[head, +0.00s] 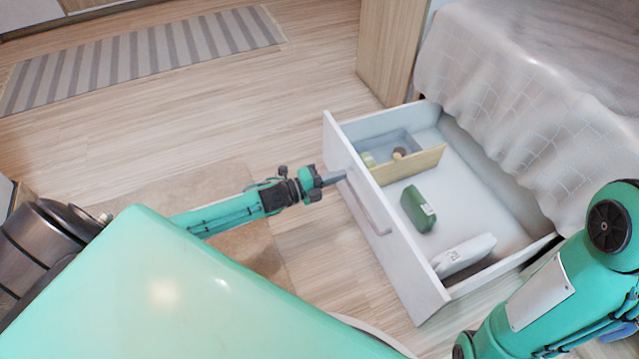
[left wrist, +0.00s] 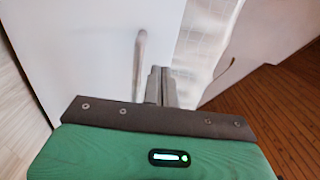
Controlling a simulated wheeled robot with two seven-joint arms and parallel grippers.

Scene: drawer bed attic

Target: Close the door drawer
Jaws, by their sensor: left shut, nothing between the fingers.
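The white drawer (head: 385,232) under the bed stands pulled out, with its front panel facing me and a long handle (head: 368,203) on that panel. In the left wrist view the handle (left wrist: 139,65) runs upright on the pale front panel (left wrist: 85,45). My left gripper (head: 335,177) is shut and empty, with its tips at the drawer front near the handle's upper end. In the left wrist view the shut fingers (left wrist: 161,85) lie just right of the handle. I cannot tell whether they touch the panel. My right gripper is not in view; only my right arm shows at the right.
The drawer holds a green box (head: 418,209), a white item (head: 464,256) and a wooden divider (head: 408,165). The bed with its white cover (head: 520,90) stands behind it. A wooden cabinet (head: 390,50) is at the back. A striped rug (head: 140,55) lies on the open floor.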

